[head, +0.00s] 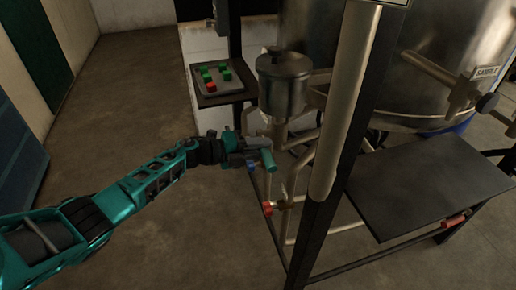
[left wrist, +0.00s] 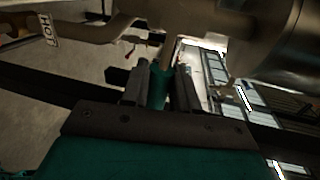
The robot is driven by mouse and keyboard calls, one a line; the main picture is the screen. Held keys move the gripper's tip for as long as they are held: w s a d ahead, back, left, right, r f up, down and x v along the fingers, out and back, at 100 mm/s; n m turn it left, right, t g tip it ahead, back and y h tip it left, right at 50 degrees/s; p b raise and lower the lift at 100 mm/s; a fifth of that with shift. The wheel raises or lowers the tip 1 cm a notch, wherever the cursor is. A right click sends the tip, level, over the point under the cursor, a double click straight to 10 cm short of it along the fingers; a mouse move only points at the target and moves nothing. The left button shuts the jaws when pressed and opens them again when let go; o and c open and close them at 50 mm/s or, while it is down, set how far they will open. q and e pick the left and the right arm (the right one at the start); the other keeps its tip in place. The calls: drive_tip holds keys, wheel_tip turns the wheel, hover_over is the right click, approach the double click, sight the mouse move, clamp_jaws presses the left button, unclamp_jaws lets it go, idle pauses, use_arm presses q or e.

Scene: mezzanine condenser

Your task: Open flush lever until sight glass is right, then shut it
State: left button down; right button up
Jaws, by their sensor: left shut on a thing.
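My left gripper (head: 262,158) is at the pipework below a small lidded metal pot (head: 285,82). It is shut on a teal-green lever handle (head: 269,160), which looks like the flush lever. In the left wrist view the handle (left wrist: 158,88) stands between the two dark fingers. The lever's pivot is hidden behind the gripper. I cannot make out a sight glass or its level in either view. My right gripper is not in view.
A blue handle (head: 252,165) sits close beside the gripper and a red valve handle (head: 267,208) below. The slanted pipe (head: 345,100), dark frame post and dark shelf (head: 425,185) bound the right. Floor at left is clear.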

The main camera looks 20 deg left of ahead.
use_arm(q)
drive_tip(key=shift+s+d+g, duration=0.15)
drive_tip(key=shift+s+d, duration=0.05)
drive_tip(key=shift+d, duration=0.25)
drive_tip(key=shift+s+d+g, duration=0.15)
drive_tip(key=shift+d, duration=0.3)
drive_tip(key=c, duration=1.3)
unclamp_jaws()
drive_tip(key=shift+o, duration=1.4)
drive_tip(key=shift+w+d+r, duration=0.1)
drive_tip(key=shift+d, duration=0.1)
drive_tip(key=shift+o, duration=0.6)
drive_tip(key=shift+a, duration=0.4)
drive_tip(key=v, duration=1.2)
drive_tip(key=shift+a, duration=0.3)
